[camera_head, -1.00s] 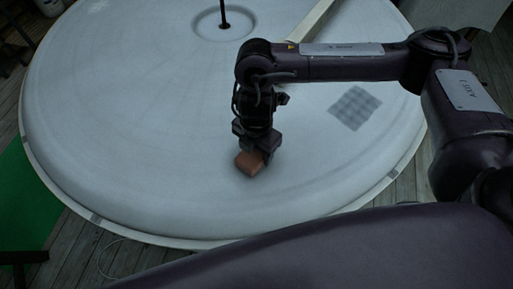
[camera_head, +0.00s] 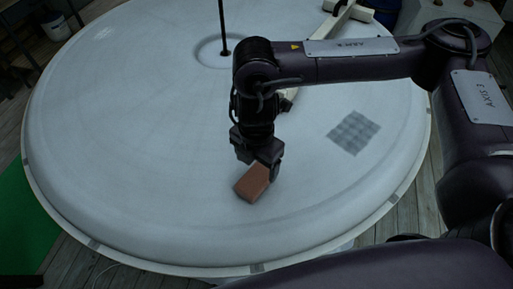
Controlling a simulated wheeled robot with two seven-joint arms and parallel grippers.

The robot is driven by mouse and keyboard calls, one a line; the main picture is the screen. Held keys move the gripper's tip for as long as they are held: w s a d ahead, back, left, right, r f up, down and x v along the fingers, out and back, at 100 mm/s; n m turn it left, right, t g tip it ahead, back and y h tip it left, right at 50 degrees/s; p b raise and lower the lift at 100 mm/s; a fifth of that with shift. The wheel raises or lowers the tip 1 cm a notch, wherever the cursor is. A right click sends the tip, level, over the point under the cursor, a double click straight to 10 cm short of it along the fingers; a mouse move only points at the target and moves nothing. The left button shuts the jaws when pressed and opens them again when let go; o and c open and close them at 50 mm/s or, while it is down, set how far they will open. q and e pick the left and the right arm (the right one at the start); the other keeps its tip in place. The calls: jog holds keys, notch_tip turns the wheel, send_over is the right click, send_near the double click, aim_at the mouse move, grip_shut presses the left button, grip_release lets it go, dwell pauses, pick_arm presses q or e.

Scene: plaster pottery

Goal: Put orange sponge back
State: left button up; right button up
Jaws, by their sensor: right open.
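The orange sponge (camera_head: 251,184), a small brownish-orange block, lies on the large round white plaster surface (camera_head: 130,150), near its front middle. My right gripper (camera_head: 260,168) is directly above and behind the sponge, pointing down, with its jaws open. One finger shows at the sponge's right side; the other is partly hidden, and I cannot tell whether either touches it. My left gripper is not in view.
A grey checked patch (camera_head: 353,132) is on the surface to the right. A thin dark rod (camera_head: 223,28) stands at the surface's centre. A pale beam (camera_head: 338,20) lies behind my right arm. A green mat (camera_head: 22,215) is on the wooden floor at left. The left of the surface is clear.

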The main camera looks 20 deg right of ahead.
aim_at(257, 176)
jog(key=shift+r, duration=2.8)
